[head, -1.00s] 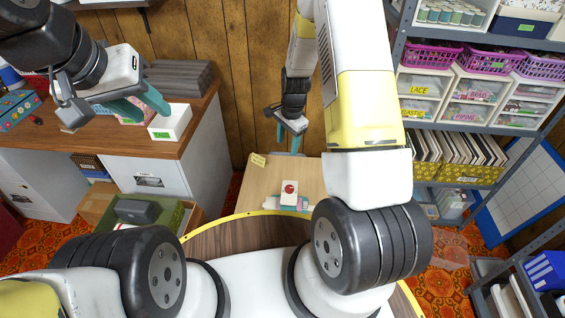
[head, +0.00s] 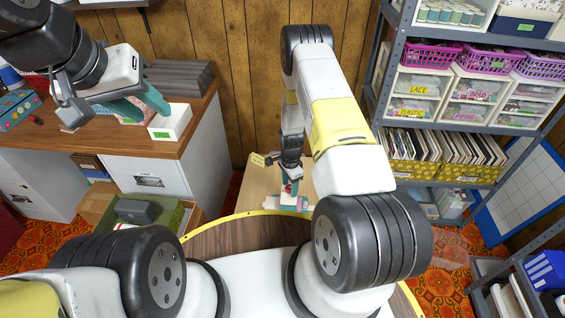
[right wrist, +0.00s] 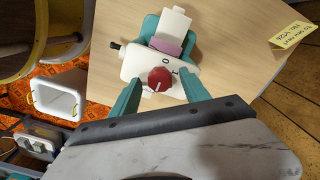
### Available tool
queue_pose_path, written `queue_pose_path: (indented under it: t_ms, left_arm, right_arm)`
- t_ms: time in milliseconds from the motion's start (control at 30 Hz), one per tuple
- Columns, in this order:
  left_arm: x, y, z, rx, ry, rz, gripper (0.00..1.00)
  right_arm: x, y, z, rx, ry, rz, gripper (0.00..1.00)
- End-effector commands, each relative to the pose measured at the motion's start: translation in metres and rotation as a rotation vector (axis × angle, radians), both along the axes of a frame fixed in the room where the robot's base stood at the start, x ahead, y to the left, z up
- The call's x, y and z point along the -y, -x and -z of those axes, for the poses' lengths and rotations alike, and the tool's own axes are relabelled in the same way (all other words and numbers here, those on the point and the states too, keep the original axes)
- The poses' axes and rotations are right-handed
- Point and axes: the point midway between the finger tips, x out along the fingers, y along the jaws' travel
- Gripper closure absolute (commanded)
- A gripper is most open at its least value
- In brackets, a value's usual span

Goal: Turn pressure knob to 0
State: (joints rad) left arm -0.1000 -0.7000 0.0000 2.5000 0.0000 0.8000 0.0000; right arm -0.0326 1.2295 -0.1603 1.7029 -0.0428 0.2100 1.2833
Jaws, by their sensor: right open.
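The red pressure knob (right wrist: 160,79) sits on a white machine body (right wrist: 138,65) on a light wooden table. A "0" and another mark are printed beside the knob in the right wrist view; a pale line shows on the knob. My right gripper (right wrist: 162,96) is open, with one teal finger on either side of the knob. I cannot tell whether the fingers touch it. In the head view my right gripper (head: 290,186) largely covers the knob. My left gripper (head: 140,107) is open and empty above the wooden counter at left.
The light table (head: 262,188) stands against the wood-panelled wall, with a yellow note (right wrist: 296,35) on it. A white box (head: 170,122) lies near my left gripper. Shelves with drawers (head: 416,84) stand at right. A white bin (right wrist: 58,98) is below the table.

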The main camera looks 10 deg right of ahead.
Motion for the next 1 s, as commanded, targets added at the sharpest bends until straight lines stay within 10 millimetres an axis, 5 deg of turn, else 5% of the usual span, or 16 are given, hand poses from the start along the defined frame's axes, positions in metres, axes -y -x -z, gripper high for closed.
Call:
queue_pose_path:
  t_ms: [300, 567, 1000]
  left_arm:
    - [0.0, 0.0, 0.0, 0.0, 0.0, 0.0, 0.64]
    - [0.0, 0.0, 0.0, 0.0, 0.0, 0.0, 0.64]
    - [0.0, 0.0, 0.0, 0.0, 0.0, 0.0, 0.64]
  right_arm:
    - [0.0, -0.0002, 0.0029, 0.001, 0.0, 0.0, 0.48]
    - [-0.0001, -0.0002, 0.0028, 0.0, 0.0, -0.001, 0.99]
    - [0.0, -0.0004, 0.0026, 0.001, 0.0, -0.078, 1.0]
